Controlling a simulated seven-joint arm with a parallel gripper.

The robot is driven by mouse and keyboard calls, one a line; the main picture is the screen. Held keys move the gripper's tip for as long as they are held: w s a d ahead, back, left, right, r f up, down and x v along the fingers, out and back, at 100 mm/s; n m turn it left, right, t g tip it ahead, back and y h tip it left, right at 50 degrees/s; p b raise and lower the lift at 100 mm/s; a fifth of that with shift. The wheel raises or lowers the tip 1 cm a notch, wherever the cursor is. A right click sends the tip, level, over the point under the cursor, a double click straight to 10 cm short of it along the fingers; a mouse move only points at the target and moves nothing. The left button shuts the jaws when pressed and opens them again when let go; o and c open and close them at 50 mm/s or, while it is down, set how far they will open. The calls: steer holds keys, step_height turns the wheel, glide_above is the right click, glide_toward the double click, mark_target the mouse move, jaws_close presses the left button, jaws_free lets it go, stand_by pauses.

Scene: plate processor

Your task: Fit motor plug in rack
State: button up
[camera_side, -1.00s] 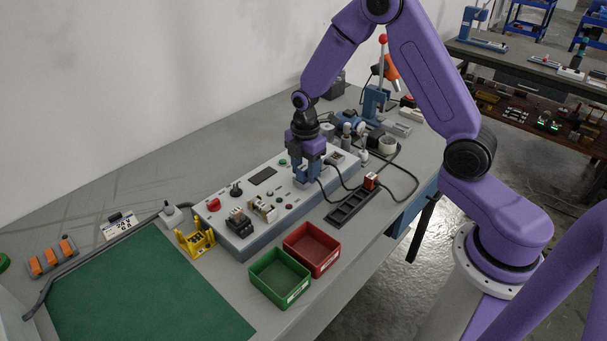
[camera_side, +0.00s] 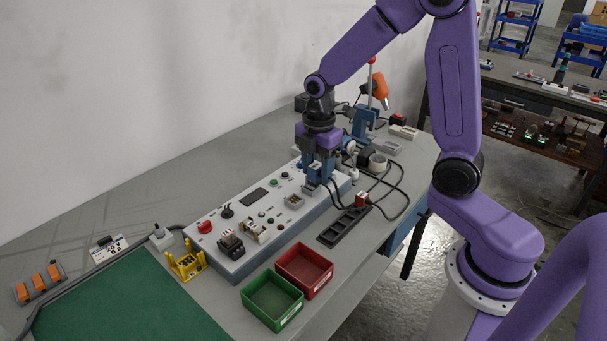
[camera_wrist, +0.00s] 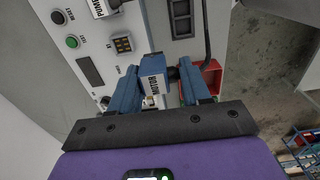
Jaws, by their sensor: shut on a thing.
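My gripper (camera_side: 316,182) is shut on the motor plug, a grey-white block marked MOTOR (camera_wrist: 156,84) that shows between the blue fingers in the wrist view. In the side view my gripper is over the far part of the grey control panel, and its fingers mostly hide the plug. The rack (camera_side: 330,237) is a long black tray with several slots, lying on the bench to the right of the panel. A red-topped plug (camera_side: 361,200) is at its far end. Part of the rack also shows at the top of the wrist view (camera_wrist: 182,20).
The control panel (camera_side: 215,258) carries buttons, a display and an empty-looking socket (camera_wrist: 122,43). A plug marked PUMP (camera_wrist: 103,7) is at the wrist view's top edge. Black cables (camera_side: 400,190) loop beside the rack. Red (camera_side: 304,270) and green (camera_side: 272,300) bins stand nearer.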

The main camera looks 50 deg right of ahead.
steer(key=s+r, duration=0.3)
steer(key=s, duration=0.4)
steer(key=shift+w+f, duration=0.25)
steer(key=shift+f, duration=2.3)
steer(key=shift+w+f, duration=0.25)
steer(key=shift+f, duration=2.35)
steer(key=shift+w+f, duration=0.25)
steer(key=shift+f, duration=2.3)
steer(key=shift+f, duration=0.9)
steer(key=o, duration=1.2)
